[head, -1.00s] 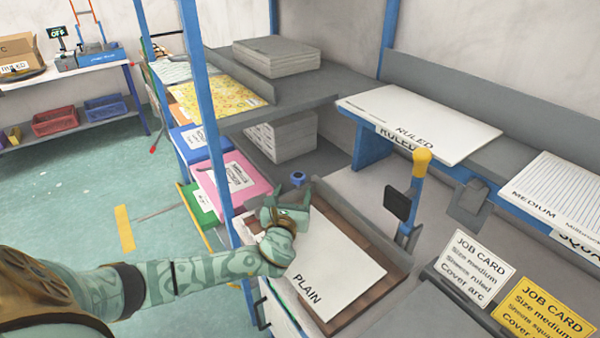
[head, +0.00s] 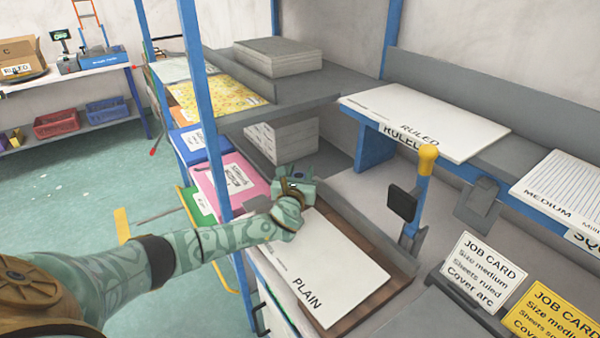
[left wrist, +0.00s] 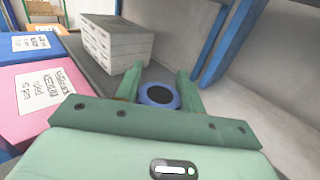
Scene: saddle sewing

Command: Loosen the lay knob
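The lay knob is a round blue knob with a dark centre, seen in the left wrist view (left wrist: 159,95) between the two green fingers of my left gripper (left wrist: 159,80). The fingers stand apart, one on each side of it; I cannot make out firm contact. In the head view my left gripper (head: 296,188) is at the far left corner of the white PLAIN sheet stack (head: 325,270), and it mostly hides the knob. The stack lies in a brown tray (head: 388,262). My right gripper is not in view.
A yellow-topped lever (head: 427,155) with a black pad stands right of the tray.

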